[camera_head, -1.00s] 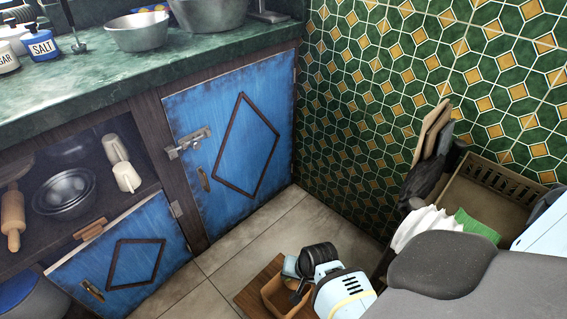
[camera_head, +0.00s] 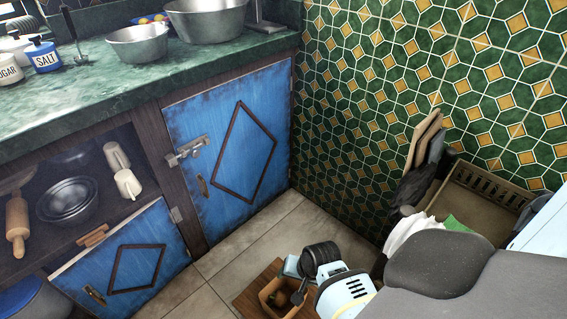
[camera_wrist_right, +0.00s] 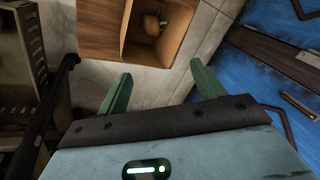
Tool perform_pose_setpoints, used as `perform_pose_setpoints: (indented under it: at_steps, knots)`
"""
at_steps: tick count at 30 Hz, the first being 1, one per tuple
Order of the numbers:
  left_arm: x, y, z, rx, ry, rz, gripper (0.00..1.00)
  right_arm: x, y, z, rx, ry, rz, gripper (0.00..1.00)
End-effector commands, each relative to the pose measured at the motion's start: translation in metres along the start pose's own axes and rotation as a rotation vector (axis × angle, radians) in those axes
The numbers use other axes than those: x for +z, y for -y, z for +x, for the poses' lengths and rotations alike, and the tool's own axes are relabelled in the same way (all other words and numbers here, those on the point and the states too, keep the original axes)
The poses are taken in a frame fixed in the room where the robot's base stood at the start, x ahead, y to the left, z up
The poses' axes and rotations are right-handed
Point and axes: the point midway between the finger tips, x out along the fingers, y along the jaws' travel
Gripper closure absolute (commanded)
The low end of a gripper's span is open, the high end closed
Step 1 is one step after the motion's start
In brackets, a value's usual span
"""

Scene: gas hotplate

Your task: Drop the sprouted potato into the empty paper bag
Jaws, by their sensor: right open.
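The potato (camera_wrist_right: 152,27), brown with a green sprout, lies inside an open brown square container (camera_wrist_right: 137,58) in the right wrist view. The container also shows in the head view (camera_head: 268,299), low in the middle, with the potato partly hidden. I cannot tell whether this container is the paper bag. My right gripper (camera_wrist_right: 164,82) is open, its two green fingers spread apart with nothing between them. It is over the container in the head view (camera_head: 297,291), apart from the potato. My left gripper is out of view.
The container stands on a wooden surface (camera_head: 243,302) above the tiled floor (camera_head: 245,247). A brown crate (camera_head: 475,213) with white and green items is at the right. Blue cupboard doors (camera_head: 235,150) and a green counter (camera_head: 90,105) are at the left. Cutting boards (camera_head: 424,138) lean by the wall.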

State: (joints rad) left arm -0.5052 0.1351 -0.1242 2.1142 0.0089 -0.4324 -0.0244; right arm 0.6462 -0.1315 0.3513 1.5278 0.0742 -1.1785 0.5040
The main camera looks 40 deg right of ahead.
Motion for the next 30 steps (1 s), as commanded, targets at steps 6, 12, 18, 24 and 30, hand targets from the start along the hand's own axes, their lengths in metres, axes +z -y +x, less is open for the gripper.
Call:
perform_pose_setpoints:
  at_steps: [6, 12, 18, 24, 30]
  knots:
    - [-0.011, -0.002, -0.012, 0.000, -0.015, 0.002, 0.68, 0.000, 0.001, -0.029, -0.001, -0.001, 0.000, 0.32]
    - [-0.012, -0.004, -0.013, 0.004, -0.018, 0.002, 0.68, 0.000, 0.000, -0.033, 0.000, 0.001, 0.000, 0.32]
    - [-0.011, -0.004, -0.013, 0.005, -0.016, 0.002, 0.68, 0.000, 0.000, -0.033, 0.000, 0.001, 0.000, 0.32]
    - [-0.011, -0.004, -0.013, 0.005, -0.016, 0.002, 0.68, 0.000, 0.000, -0.033, 0.000, 0.000, 0.000, 0.32]
    - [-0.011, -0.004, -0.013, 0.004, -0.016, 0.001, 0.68, 0.000, 0.000, -0.033, 0.000, 0.000, -0.001, 0.32]
